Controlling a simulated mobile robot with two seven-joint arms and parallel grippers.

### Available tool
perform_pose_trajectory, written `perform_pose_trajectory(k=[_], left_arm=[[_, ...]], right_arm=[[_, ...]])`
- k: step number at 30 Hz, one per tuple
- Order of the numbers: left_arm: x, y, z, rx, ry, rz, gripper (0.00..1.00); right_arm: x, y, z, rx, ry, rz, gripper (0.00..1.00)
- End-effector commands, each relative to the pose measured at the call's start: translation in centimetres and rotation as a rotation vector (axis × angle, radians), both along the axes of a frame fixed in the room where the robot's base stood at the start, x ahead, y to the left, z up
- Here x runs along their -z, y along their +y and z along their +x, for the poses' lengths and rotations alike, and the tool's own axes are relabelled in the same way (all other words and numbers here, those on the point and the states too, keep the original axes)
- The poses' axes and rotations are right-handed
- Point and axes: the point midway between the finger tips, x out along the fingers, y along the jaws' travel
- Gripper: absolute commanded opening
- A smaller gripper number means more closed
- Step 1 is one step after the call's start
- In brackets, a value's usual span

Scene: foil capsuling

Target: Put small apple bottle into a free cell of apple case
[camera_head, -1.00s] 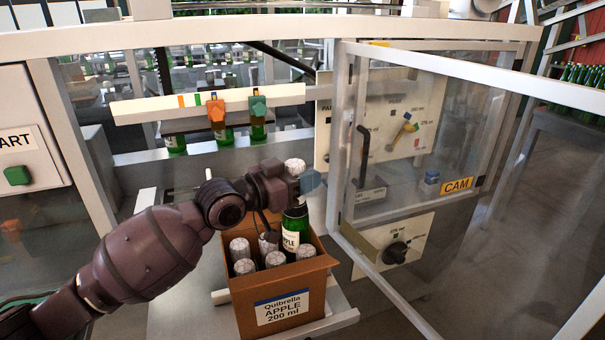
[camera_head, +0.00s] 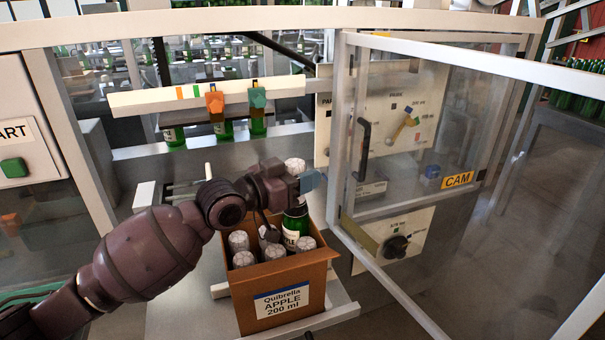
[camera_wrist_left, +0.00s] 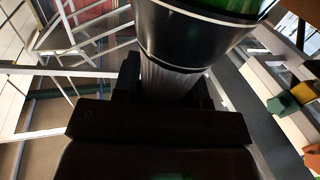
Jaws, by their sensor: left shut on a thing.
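The apple case (camera_head: 317,271), an open brown carton labelled "Quibrella APPLE 200 ml", stands below my left gripper. Several bottles with whitish foil tops stand in its cells. My left gripper (camera_head: 297,182) is shut on the small apple bottle (camera_head: 295,222), a green bottle with a pale foil cap, held upright at its neck. The bottle's lower part is down inside the back right of the case and hidden by its walls and other bottles. In the left wrist view the bottle (camera_wrist_left: 200,30) shows close up, its neck between the dark fingers. My right gripper is not in view.
A transparent framed door (camera_head: 440,140) with a CAM label stands open to the right of the case. A cream rail (camera_head: 140,104) with orange and teal clamps (camera_head: 215,103) runs behind, with green bottles under it. The case rests on a pale shelf (camera_head: 340,305).

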Motion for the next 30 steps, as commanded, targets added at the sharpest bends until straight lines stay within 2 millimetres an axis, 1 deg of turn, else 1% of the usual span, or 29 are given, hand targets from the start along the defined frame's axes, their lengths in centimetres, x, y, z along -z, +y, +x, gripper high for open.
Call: perform_pose_trajectory(k=[1, 6, 13, 17, 20, 30], left_arm=[[0.1, 0.0, 0.0, 0.000, 0.001, 0.001, 0.43], [0.2, 0.0, 0.0, 0.000, 0.002, 0.003, 0.69], [0.4, 0.0, 0.0, -0.001, 0.005, 0.005, 0.69], [-0.1, 0.0, 0.0, 0.000, 0.004, 0.004, 0.69], [-1.2, 0.0, 0.0, 0.000, 0.003, 0.004, 0.69], [-7.9, 0.0, 0.0, 0.001, -0.003, 0.002, 0.69]], right_arm=[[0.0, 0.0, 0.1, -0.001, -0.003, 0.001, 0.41], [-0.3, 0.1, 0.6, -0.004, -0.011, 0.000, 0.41], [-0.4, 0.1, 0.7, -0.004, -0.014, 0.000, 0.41], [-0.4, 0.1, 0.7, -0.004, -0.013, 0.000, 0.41], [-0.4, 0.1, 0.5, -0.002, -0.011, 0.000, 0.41], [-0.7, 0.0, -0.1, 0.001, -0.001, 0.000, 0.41]])
